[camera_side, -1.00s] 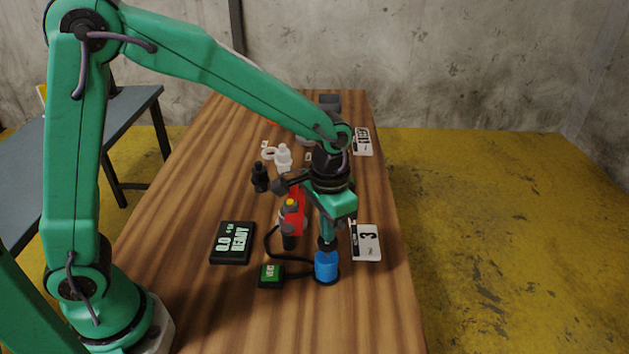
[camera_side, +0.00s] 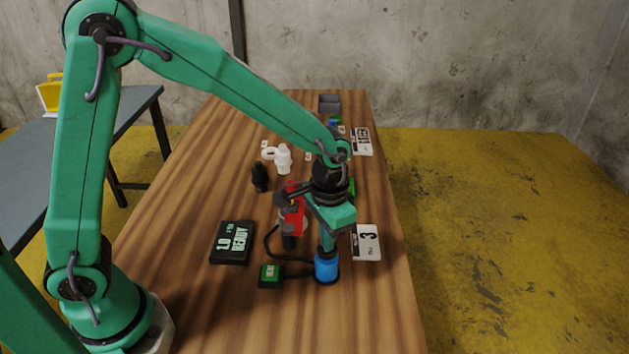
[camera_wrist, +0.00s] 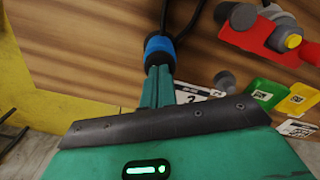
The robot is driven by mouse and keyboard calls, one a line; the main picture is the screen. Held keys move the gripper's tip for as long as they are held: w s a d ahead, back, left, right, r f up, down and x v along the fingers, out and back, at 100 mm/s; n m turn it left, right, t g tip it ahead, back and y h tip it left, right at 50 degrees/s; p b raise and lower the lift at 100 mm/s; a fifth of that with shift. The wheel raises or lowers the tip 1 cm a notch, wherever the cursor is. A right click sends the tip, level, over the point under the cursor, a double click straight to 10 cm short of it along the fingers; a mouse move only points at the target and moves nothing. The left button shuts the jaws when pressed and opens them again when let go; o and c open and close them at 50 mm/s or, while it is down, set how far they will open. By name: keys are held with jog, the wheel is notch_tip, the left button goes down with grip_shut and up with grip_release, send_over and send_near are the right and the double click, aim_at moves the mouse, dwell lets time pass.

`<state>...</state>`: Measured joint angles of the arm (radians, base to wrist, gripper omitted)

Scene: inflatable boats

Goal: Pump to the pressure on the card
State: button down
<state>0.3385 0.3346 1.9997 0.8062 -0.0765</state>
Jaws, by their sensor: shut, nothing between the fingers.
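A black display box (camera_side: 232,242) lies on the wooden table and reads 1.0 and READY. A white card (camera_side: 366,242) with a 3 on it lies to the right; it also shows in the wrist view (camera_wrist: 191,94), partly hidden by my fingers. A blue pump (camera_side: 327,268) stands upright in front of my gripper (camera_side: 327,251), whose shut, empty fingers point down onto its top. In the wrist view the fingers (camera_wrist: 159,72) meet the blue pump (camera_wrist: 160,46); they hide part of its top.
A small box with a green face (camera_side: 270,275) is cabled beside the pump. A red and grey fitting (camera_side: 294,216) stands close behind. White (camera_side: 284,159) and black (camera_side: 260,177) fittings stand farther back. A grey bin (camera_side: 330,104) is at the far end.

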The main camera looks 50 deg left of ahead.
jog(key=shift+r, duration=0.1)
jog(key=shift+r, duration=1.9)
jog(key=shift+f, duration=0.15)
jog(key=shift+f, duration=0.35)
jog(key=shift+f, duration=0.7)
jog(key=shift+r, duration=1.2)
jog(key=shift+f, duration=0.45)
dwell(0.6)
jog(key=shift+f, duration=0.35)
